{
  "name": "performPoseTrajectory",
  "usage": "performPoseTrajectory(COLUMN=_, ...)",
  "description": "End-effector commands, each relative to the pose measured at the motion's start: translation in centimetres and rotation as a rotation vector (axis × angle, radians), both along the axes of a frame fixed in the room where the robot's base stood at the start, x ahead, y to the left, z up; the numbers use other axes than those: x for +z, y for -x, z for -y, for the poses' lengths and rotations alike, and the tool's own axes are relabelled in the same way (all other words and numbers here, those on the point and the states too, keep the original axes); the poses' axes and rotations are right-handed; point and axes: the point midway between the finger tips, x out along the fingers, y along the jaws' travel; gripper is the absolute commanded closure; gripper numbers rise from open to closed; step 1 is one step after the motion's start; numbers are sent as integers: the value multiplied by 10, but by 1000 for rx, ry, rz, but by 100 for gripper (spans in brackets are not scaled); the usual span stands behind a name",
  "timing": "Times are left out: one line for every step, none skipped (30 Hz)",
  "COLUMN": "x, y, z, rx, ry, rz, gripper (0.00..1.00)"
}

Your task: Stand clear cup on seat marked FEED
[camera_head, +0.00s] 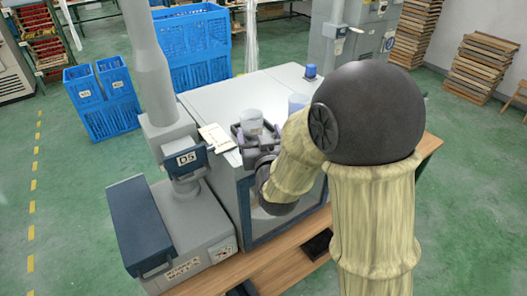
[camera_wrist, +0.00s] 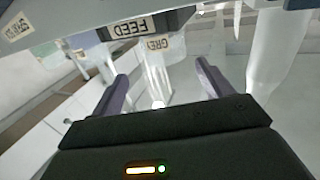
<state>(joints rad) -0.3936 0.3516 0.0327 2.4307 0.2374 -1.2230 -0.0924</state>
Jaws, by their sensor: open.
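A clear cup (camera_head: 251,122) stands on top of the large pale cabinet in the head view, right at my gripper (camera_head: 257,136). In the wrist view my gripper (camera_wrist: 162,90) has its two fingers spread wide. A clear, see-through shape (camera_wrist: 158,76) shows between and beyond the fingers, with a gap to each; it seems to be the cup, but its outline is faint. The FEED label (camera_wrist: 127,27) appears upside down beyond the fingers in the wrist view. I cannot make out the seat in the head view.
A bluish cup-like thing (camera_head: 298,103) and a blue knob (camera_head: 311,71) are on the cabinet (camera_head: 225,92). Another translucent upright shape (camera_wrist: 268,50) is right of my fingers.

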Motion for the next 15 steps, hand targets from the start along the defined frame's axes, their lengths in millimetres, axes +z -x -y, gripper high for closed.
performPoseTrajectory(x=-3, y=9, z=2, rx=1, ry=0, rz=2, gripper=21)
performPoseTrajectory(x=-3, y=14, z=3, rx=1, ry=-1, rz=3, gripper=21)
performPoseTrajectory(x=-3, y=21, z=4, rx=1, ry=1, rz=2, gripper=21)
performPoseTrajectory(x=-3, y=25, z=5, rx=1, ry=0, rz=4, gripper=21)
performPoseTrajectory(x=-3, y=28, z=6, rx=0, ry=0, rz=3, gripper=21)
performPoseTrajectory(x=-3, y=32, z=7, rx=0, ry=-1, rz=3, gripper=21)
performPoseTrajectory(x=-3, y=34, z=7, rx=0, ry=-1, rz=3, gripper=21)
performPoseTrajectory(x=-2, y=37, z=7, rx=0, ry=-1, rz=4, gripper=21)
performPoseTrajectory(x=-2, y=41, z=8, rx=1, ry=-1, rz=3, gripper=21)
performPoseTrajectory(x=-2, y=43, z=9, rx=1, ry=0, rz=2, gripper=21)
performPoseTrajectory(x=-2, y=45, z=9, rx=1, ry=0, rz=2, gripper=21)
performPoseTrajectory(x=-2, y=47, z=9, rx=1, ry=0, rz=1, gripper=21)
performPoseTrajectory(x=-1, y=48, z=9, rx=1, ry=0, rz=1, gripper=21)
performPoseTrajectory(x=-1, y=49, z=10, rx=1, ry=0, rz=1, gripper=21)
performPoseTrajectory(x=0, y=49, z=10, rx=1, ry=0, rz=1, gripper=21)
